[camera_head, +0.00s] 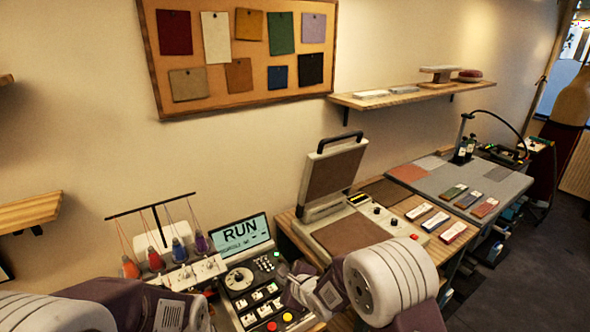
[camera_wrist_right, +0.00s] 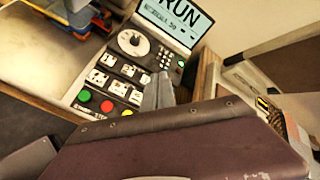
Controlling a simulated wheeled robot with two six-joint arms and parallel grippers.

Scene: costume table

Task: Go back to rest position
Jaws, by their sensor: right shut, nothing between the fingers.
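My right gripper (camera_head: 287,277) is in front of the control panel (camera_head: 240,281) of the embroidery machine, near its right edge. In the right wrist view the grey fingers (camera_wrist_right: 158,92) are together and empty, close over the panel's right side beside the buttons. I cannot tell whether they touch it. The screen (camera_head: 240,236) above the panel reads RUN. My left arm (camera_head: 125,302) comes in at the lower left, and its fingertips do not show.
A heat press (camera_head: 340,205) stands open right of the panel. Spools of coloured thread (camera_head: 180,250) stand on the left. A grey-topped table (camera_head: 455,180) holds several small labelled pieces. A wall shelf (camera_head: 405,97) and a board of fabric swatches (camera_head: 240,98) are behind.

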